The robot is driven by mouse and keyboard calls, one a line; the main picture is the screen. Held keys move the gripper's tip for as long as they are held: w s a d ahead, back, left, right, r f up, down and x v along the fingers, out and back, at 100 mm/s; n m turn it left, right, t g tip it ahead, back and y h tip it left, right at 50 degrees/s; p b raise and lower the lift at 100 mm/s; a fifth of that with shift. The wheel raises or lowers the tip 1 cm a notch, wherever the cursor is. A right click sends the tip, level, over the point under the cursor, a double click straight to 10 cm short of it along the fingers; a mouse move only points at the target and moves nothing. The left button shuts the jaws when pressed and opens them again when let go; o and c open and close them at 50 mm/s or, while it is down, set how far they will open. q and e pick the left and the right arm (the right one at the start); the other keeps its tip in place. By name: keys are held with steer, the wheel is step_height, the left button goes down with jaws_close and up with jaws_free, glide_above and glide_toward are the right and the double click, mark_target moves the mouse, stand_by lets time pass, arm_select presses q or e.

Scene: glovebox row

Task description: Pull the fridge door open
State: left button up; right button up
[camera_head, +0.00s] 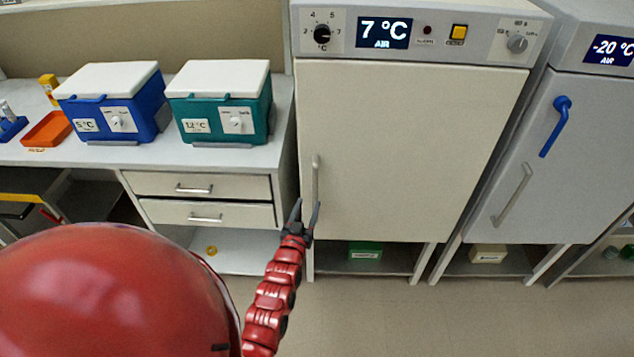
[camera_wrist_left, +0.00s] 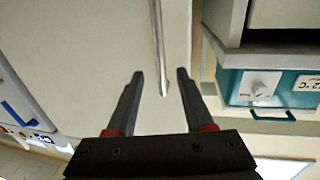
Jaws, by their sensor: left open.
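The fridge (camera_head: 410,140) has a closed cream door and a panel reading 7 °C. Its vertical metal handle (camera_head: 316,178) is on the door's left side. My left gripper (camera_head: 307,208) is open near the handle's lower end. In the left wrist view, the handle (camera_wrist_left: 158,45) runs down and ends between the two open fingertips (camera_wrist_left: 160,75), with gaps on both sides. No contact shows. My right gripper is not in view.
A freezer (camera_head: 545,150) reading -20 °C stands to the right, with a blue lever (camera_head: 556,125). At left, a bench (camera_head: 180,155) carries a blue cooler (camera_head: 110,105) and a teal cooler (camera_head: 222,105) above two drawers (camera_head: 200,185). The floor (camera_head: 450,315) in front is clear.

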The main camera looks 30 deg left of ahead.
mark_target(315, 186)
arm_select(q)
steer(key=x, duration=0.8)
steer(key=shift+w+f+p, duration=0.15)
steer(key=shift+w+p, duration=0.1)
steer(key=shift+p, duration=0.15)
steer(key=shift+w+a, duration=0.35)
steer(key=shift+w, duration=0.2)
jaws_close()
stand_by(0.5)
